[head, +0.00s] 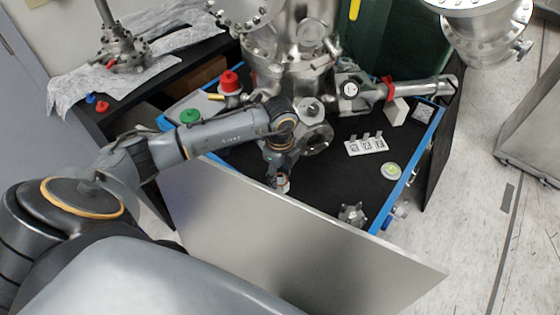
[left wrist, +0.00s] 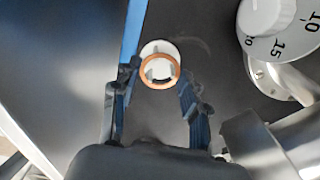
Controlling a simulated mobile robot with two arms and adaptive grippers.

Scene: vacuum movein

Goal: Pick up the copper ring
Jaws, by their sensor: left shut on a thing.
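The copper ring (left wrist: 146,80) shows in the left wrist view as a thin orange-brown loop. It lies over a pale round piece (left wrist: 158,46) with a notched opening, close to the blue edge of the black table top. My left gripper (left wrist: 160,77) has its two dark fingers on either side of the ring and is shut on it. In the head view the left gripper (head: 280,182) points down at the black table top (head: 325,195) behind the metal panel; the ring is too small and covered to make out there. My right gripper is not in view.
A large metal panel (head: 290,235) stands along the table's near side. A steel vacuum chamber (head: 300,45) rises behind the gripper. A white dial (left wrist: 272,12) is near the gripper at right. A small metal knob part (head: 352,213) and white labelled blocks (head: 367,146) stand on the table.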

